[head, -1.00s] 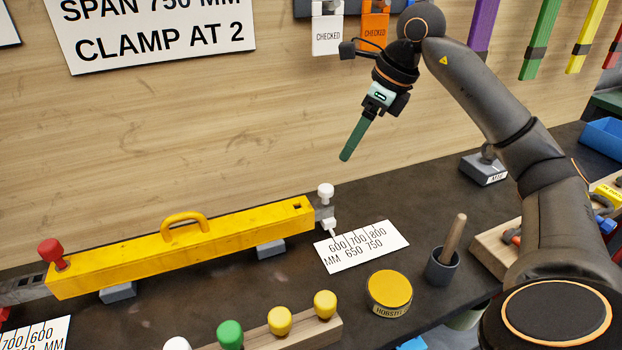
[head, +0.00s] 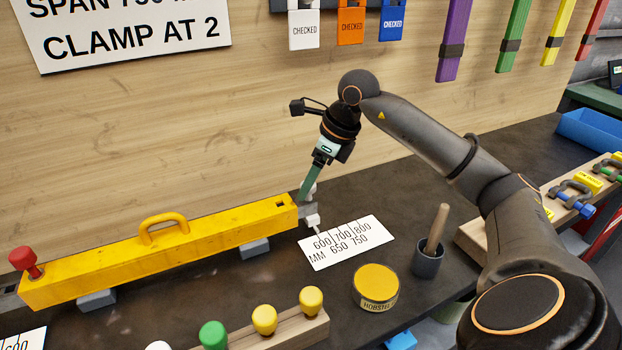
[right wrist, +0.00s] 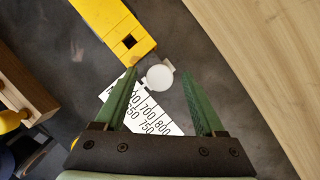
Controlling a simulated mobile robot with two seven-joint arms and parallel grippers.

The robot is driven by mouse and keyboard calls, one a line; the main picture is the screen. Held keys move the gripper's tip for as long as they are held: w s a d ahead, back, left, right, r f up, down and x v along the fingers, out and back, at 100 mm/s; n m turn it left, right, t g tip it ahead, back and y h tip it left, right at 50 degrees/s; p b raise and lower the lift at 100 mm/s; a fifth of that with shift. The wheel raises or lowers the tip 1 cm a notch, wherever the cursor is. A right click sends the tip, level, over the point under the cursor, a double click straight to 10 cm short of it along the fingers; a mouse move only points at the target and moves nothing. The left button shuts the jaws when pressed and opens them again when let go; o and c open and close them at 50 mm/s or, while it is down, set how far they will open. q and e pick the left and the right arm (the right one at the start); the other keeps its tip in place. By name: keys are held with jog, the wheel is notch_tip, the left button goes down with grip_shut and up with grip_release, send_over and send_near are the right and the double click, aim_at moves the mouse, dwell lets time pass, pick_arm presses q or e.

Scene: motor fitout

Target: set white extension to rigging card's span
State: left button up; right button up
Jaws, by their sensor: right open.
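A yellow beam (head: 160,252) lies on supports on the bench. At its right end a grey extension (head: 308,210) with a white knob and a white pointer (head: 313,220) sticks out. The pointer is over the left part of the scale card (head: 346,242), near 600; the exact reading cannot be told. My right gripper (head: 305,193) points down at the white knob and partly hides it. In the right wrist view the white knob (right wrist: 159,77) sits between the open fingers (right wrist: 160,73), apart from both. The rigging card (head: 130,32) hangs on the wall, reading "CLAMP AT 2", its span line cut off.
A red knob (head: 24,261) stands on the beam's left end. In front are a row of coloured pegs (head: 264,319), a yellow tin (head: 376,287) and a dark cup (head: 428,260) with a wooden handle. Coloured tags and bars hang on the wall.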

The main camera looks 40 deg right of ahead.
grip_shut()
dwell(0.5)
dwell(0.8)
